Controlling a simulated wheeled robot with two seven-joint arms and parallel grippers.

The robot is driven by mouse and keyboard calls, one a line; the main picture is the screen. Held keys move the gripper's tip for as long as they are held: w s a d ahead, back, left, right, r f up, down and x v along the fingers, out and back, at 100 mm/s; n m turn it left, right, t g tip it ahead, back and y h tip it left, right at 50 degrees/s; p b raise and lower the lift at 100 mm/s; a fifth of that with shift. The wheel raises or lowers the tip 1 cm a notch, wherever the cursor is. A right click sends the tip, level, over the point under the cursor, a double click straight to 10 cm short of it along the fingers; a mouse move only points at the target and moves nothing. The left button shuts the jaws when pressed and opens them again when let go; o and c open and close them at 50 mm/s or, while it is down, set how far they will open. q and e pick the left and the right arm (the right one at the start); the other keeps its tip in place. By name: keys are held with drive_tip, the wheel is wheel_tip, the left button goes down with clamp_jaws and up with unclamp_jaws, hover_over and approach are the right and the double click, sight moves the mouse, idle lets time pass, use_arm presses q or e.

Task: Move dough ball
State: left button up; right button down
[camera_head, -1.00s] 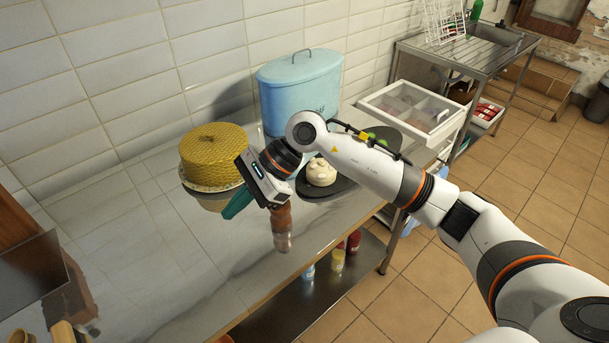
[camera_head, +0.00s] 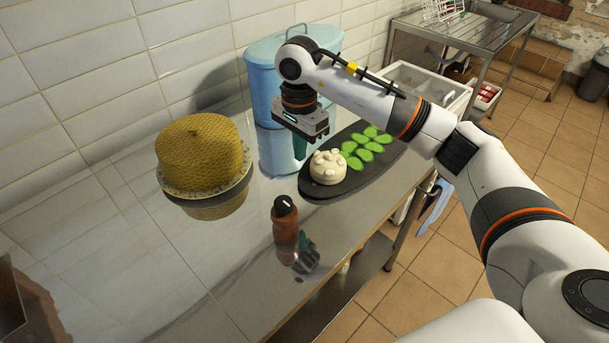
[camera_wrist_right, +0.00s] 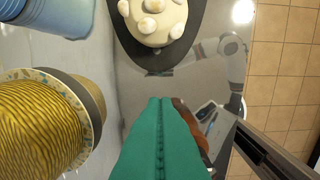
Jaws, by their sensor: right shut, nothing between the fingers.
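A pale round cake-like piece (camera_head: 328,167) with several small whitish lumps on top lies near the front end of a dark oval board (camera_head: 320,191). I cannot tell whether it or one of its lumps is the dough ball. In the right wrist view the piece (camera_wrist_right: 152,20) is at the top, partly cut off. My right gripper (camera_head: 301,153) is above the table, left of the piece in the head view, its teal fingers pointing down. In the right wrist view its fingers (camera_wrist_right: 160,102) are together and empty, apart from the piece. My left gripper is out of view.
Several green leaf-like pieces (camera_head: 366,147) lie on the board. A brown bottle (camera_head: 284,222) stands near the table's front edge. A yellow woven dome (camera_head: 198,152) sits on a plate at left. A blue bin (camera_head: 272,85) stands behind my gripper.

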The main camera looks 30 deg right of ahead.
sight(310, 184)
drive_tip(key=f, duration=0.4)
drive_tip(key=w+f+p, duration=0.1)
drive_tip(key=f, duration=0.7)
drive_tip(key=shift+w, duration=0.15)
drive_tip(key=d, duration=0.1)
drive_tip(key=w+d+p, duration=0.1)
drive_tip(key=d, duration=0.1)
drive_tip(key=shift+r, duration=0.15)
drive_tip(key=shift+w+d, duration=0.15)
drive_tip(key=shift+d, duration=0.25)
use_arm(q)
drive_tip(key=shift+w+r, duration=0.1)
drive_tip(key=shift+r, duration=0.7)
